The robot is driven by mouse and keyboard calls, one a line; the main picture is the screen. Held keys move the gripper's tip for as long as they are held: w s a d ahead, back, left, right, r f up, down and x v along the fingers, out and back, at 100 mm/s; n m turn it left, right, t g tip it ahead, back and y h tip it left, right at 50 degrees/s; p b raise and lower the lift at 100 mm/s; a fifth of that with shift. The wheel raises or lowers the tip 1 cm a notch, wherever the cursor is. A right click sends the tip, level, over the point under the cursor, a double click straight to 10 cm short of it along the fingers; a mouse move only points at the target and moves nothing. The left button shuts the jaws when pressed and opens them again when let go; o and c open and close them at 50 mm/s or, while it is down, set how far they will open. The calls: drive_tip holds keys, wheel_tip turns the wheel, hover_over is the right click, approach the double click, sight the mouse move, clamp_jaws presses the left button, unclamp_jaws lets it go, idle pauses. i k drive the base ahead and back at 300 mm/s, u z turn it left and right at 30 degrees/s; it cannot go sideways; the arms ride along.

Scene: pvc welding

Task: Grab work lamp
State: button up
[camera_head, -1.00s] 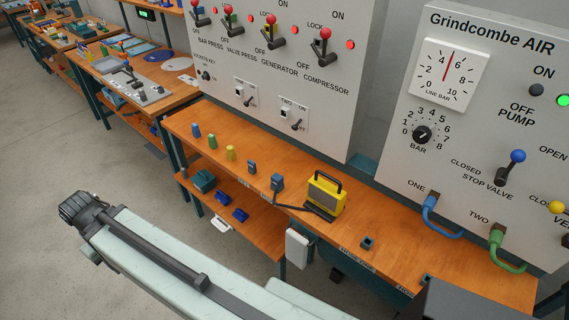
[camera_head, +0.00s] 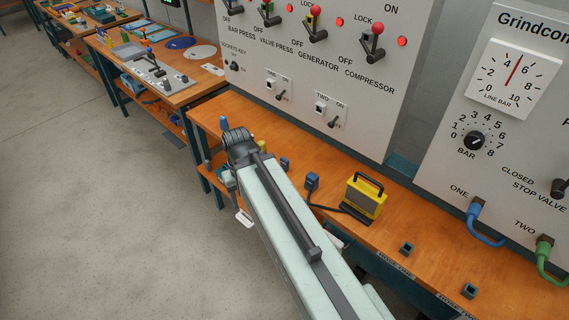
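The work lamp (camera_head: 363,194) is yellow with a dark handle on top and a pale front. It stands upright on the orange wooden bench under the switch panel, with a dark cable at its left side. My arm reaches from the bottom of the view up to the bench, left of the lamp. The dark end of my arm is apart from the lamp. The fingers of my gripper cannot be made out, and nothing shows in its hold.
A blue plug (camera_head: 312,182) stands left of the lamp on the bench (camera_head: 432,262). Small dark sockets (camera_head: 406,249) sit along the front edge to the right. The grey switch panel (camera_head: 345,70) rises behind. Blue (camera_head: 484,232) and green hoses hang at the right. Open floor lies left.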

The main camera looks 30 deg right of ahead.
sight(364, 202)
drive_tip(key=k, duration=1.65)
drive_tip(key=u, duration=1.1)
drive_tip(key=i, duration=0.75)
drive_tip(key=u, duration=0.05)
